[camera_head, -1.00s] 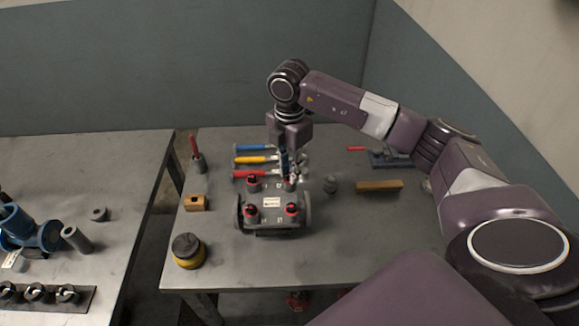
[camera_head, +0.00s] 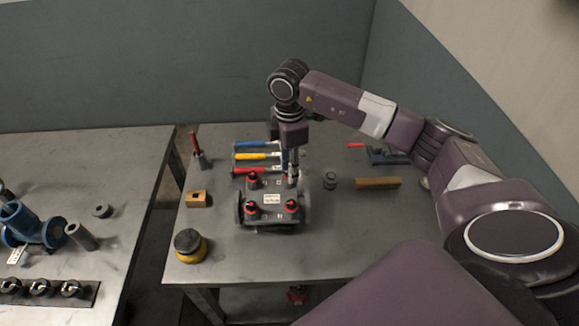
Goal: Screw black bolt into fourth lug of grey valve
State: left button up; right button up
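The grey valve (camera_head: 272,213) lies on the right-hand table, with its lugs on top. Three lugs carry black bolts with red rings: back left (camera_head: 253,181), front left (camera_head: 250,208) and front right (camera_head: 291,207). My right gripper (camera_head: 293,174) points straight down over the fourth lug, at the valve's back right. Its fingers look close together and hide that lug. I cannot make out a bolt between them, nor whether they touch the lug. My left gripper is out of view.
Red, yellow and blue-handled tools (camera_head: 257,157) lie behind the valve. A grey cylinder (camera_head: 329,181) and wooden bar (camera_head: 378,183) are to its right. A black-and-yellow round object (camera_head: 190,246) stands front left. The left table (camera_head: 110,235) holds a blue valve (camera_head: 32,226). The front right tabletop is clear.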

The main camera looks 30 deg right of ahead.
jog(key=shift+f+n+b, duration=0.1)
jog(key=shift+n+b, duration=0.25)
jog(key=shift+n, duration=0.55)
jog(key=n+b, duration=0.1)
jog(key=n, duration=0.3)
jog(key=n+b, duration=0.2)
jog(key=n, duration=0.5)
jog(key=n+b, duration=0.1)
jog(key=n, duration=0.4)
jog(key=shift+b, duration=0.4)
jog(key=n+b, duration=0.1)
jog(key=n, duration=0.3)
jog(key=shift+n, duration=1.1)
